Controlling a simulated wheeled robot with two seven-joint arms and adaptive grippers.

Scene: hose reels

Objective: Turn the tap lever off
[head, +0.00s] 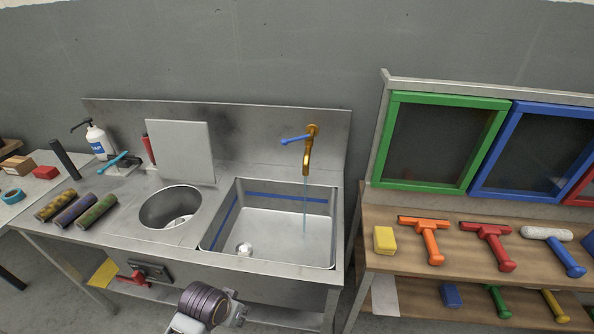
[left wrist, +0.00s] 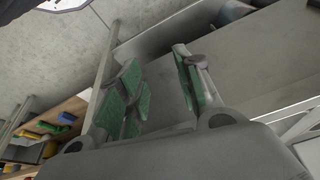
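The brass tap (head: 309,150) is mounted on the steel back panel behind the sink. Its blue lever (head: 294,140) points to the left. A thin stream of water (head: 304,208) falls from the spout into the rectangular basin (head: 285,258). My left gripper (head: 236,310) is low at the bottom of the head view, in front of the sink unit and well away from the lever. In the left wrist view its green-padded fingers (left wrist: 160,80) stand apart with nothing between them. My right gripper is not in view.
A round basin (head: 168,207) and an upright metal panel (head: 182,150) are left of the sink. A wooden bench (head: 395,220) with squeegees and framed panes stands right. Space above the sink is clear.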

